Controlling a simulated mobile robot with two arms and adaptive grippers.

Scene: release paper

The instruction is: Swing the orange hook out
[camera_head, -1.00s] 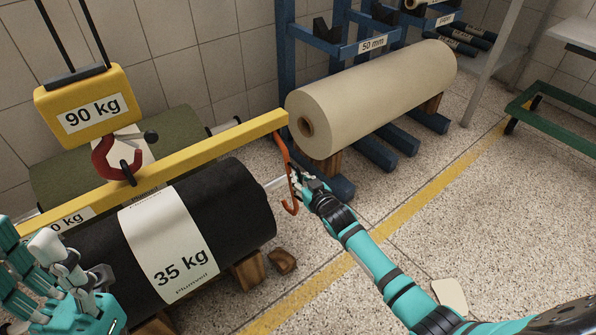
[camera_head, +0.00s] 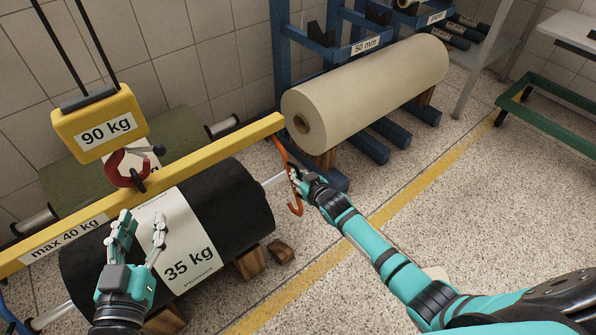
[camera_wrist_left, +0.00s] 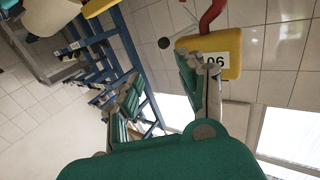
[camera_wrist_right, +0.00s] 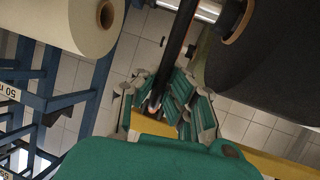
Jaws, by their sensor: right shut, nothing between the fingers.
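The orange hook (camera_head: 281,152) hangs from the right end of the yellow beam (camera_head: 215,148), beside the end of the black roll (camera_head: 232,205). My right gripper (camera_head: 299,183) is at the hook's lower part, shut with nothing between its fingers; contact with the hook cannot be told. My left gripper (camera_head: 141,228) is open and empty, in front of the black roll's white 35 kg label (camera_head: 185,262). Its spread fingers (camera_wrist_left: 165,88) show in the left wrist view.
A yellow 90 kg block (camera_head: 100,122) with a red hook (camera_head: 128,168) holds the beam from above. A beige roll (camera_head: 372,88) lies by the blue rack (camera_head: 283,40) at the back. Wooden blocks (camera_head: 281,251) lie under the black roll.

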